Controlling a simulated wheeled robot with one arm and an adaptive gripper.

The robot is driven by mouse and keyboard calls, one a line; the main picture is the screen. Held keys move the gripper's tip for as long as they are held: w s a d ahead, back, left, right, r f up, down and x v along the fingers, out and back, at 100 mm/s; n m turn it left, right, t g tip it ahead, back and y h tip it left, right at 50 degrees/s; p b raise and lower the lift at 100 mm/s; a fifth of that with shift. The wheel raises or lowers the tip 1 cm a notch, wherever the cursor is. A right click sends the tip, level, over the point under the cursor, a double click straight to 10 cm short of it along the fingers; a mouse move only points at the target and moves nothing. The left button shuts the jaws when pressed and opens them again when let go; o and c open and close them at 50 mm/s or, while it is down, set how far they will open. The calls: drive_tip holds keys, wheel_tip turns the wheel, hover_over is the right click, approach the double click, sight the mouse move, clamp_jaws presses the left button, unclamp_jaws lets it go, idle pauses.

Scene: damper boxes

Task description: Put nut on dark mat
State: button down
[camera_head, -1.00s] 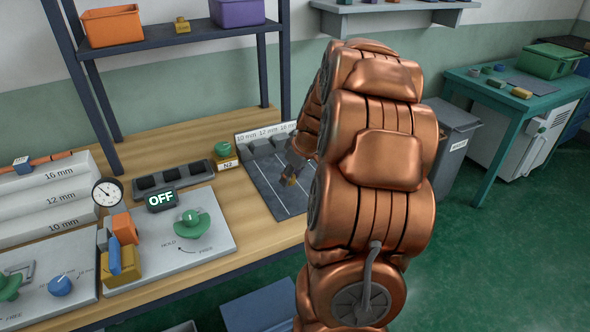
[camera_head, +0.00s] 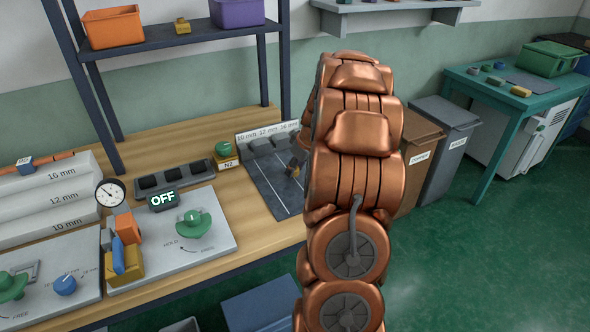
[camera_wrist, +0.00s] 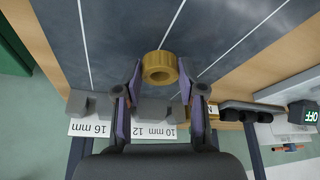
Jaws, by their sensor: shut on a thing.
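I cannot tell the nut's height above the board. A separate dark mat (camera_head: 530,84) lies on the teal table at the far right.
Grey blocks and a millimetre label strip (camera_head: 266,135) line the board's back edge. A dark shelf post (camera_head: 284,70) stands behind it. The teal table (camera_head: 483,86) holds a green bin (camera_head: 552,60) and small parts. Brown (camera_head: 416,150) and grey (camera_head: 447,135) bins stand before it.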

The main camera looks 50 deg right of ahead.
drive_tip(key=shift+f, duration=0.7)
drive_tip(key=shift+f, duration=0.2)
drive_tip(key=c, duration=0.7)
unclamp_jaws()
